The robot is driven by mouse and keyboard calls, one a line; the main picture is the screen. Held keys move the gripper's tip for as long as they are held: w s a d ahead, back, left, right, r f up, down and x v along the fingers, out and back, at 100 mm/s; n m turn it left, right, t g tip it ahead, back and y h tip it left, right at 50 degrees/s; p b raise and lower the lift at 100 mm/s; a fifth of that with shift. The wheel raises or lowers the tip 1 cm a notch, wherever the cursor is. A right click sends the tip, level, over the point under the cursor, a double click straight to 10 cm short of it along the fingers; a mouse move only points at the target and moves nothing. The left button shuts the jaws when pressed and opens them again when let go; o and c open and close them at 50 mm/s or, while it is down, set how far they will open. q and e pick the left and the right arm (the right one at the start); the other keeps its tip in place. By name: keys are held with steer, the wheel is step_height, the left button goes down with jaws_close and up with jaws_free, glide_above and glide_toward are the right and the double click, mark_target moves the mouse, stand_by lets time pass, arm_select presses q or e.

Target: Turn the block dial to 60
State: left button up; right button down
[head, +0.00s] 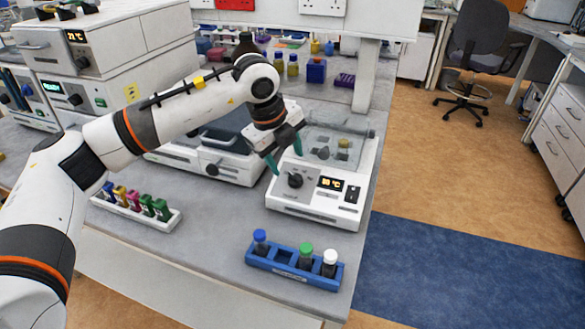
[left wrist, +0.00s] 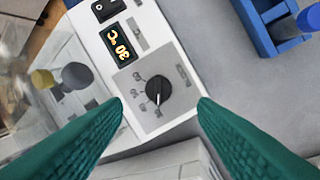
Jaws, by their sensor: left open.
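The block heater (head: 315,206) is a white unit with a clear-covered block at its back, near the right edge of the bench. In the left wrist view the dial (left wrist: 157,91) has a white pointer mark toward the picture's bottom, among small printed numbers. My left gripper (head: 285,157) is open above the dial. Its green fingers (left wrist: 160,103) stand either side of the dial, apart from it. My right gripper is out of view.
A blue rack (head: 291,276) with capped tubes stands in front of the heater. Another white unit (head: 217,160) stands left of the heater. Bare grey bench lies between the racks.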

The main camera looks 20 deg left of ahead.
mark_target(293, 174)
arm_select(q)
steer(key=x, duration=0.4)
steer(key=shift+w+d+f+p, duration=0.1)
steer(key=shift+w+f+p, duration=0.15)
steer(key=shift+f+p, duration=0.15)
steer(key=shift+w+d+f, duration=0.1)
steer(key=shift+w+f, duration=0.05)
steer(key=shift+f, duration=0.55)
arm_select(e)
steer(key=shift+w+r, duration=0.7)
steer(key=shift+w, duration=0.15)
arm_select(q)
steer(key=shift+c, duration=0.3)
steer(key=c, duration=0.9)
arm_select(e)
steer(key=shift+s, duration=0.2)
